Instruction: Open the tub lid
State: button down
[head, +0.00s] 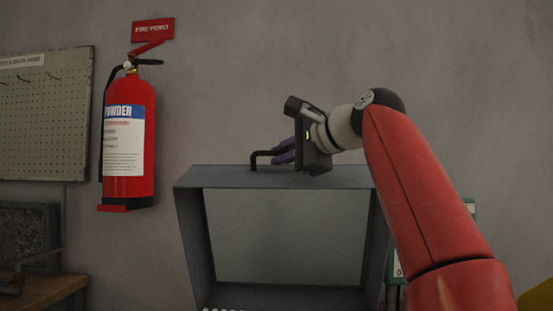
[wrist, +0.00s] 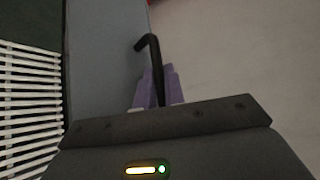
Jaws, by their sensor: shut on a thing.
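The tub lid (head: 275,177) is a grey, box-like cover. In the head view it stands raised, its open hollow side facing me. A dark bar handle (head: 262,155) sits on its top edge. My gripper (head: 284,151) has purple fingers and is shut on this handle, coming from the right. In the wrist view the dark handle (wrist: 150,44) runs between the purple fingers (wrist: 158,88), and the grey lid (wrist: 100,55) lies left of it. The tub's body is mostly below the head view.
White slats (wrist: 28,105) show at the left of the wrist view; their tips show at the bottom of the head view. A fire extinguisher (head: 128,140) hangs on the wall at left, beside a pegboard (head: 45,115). A wooden bench (head: 45,298) stands at lower left.

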jog(key=shift+w, duration=0.55)
jog(key=c, duration=1.5)
grip_release()
jog(key=shift+d, duration=0.1)
jog(key=shift+v, duration=3.95)
jog(key=shift+r, duration=0.1)
